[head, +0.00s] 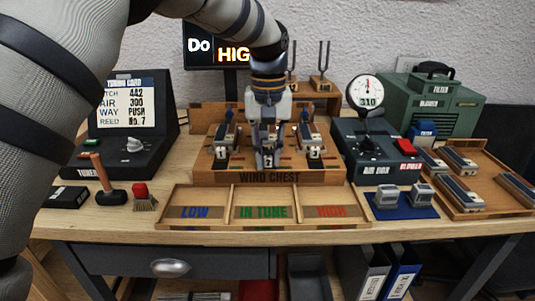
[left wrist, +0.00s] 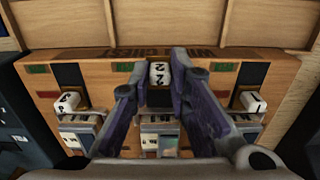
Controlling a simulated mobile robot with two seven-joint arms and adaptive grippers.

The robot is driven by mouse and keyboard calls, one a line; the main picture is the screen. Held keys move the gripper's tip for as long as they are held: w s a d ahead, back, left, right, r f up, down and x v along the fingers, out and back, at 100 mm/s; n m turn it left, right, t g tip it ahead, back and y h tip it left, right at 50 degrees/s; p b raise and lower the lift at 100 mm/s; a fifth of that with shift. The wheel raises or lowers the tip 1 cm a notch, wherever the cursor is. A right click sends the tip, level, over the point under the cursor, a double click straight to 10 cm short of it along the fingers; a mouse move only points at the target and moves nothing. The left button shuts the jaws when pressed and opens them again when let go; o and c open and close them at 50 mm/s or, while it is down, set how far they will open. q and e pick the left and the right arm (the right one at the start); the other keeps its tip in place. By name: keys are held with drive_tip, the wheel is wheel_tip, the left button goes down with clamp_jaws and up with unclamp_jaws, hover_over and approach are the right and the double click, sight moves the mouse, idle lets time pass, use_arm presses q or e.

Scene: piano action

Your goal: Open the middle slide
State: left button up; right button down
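The wind chest (head: 225,177) stands in the middle of the table with three numbered slides. The middle slide's white knob, marked 2 (left wrist: 160,74), sits nearer the chest's front edge than the knobs marked 1 (left wrist: 252,101) and 3 (left wrist: 69,101). Dark slot shows in front of those two side knobs. My left gripper (head: 268,162) reaches down over the middle of the chest. In the left wrist view its two fingers (left wrist: 160,66) lie close against both sides of the middle knob and appear shut on it. My right gripper is not in view.
A tray marked LOW, IN TUNE and HIGH (head: 263,191) lies empty in front of the chest. A tuner box (head: 120,145) stands left; a gauge box (head: 370,145) and a tray of several blocks (head: 463,205) are at right. Two tuning forks (head: 321,75) stand behind.

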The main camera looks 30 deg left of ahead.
use_arm(q)
drive_tip(key=o, duration=0.4)
drive_tip(key=shift+s+d, duration=0.15)
wheel_tip(320, 180, up, 12)
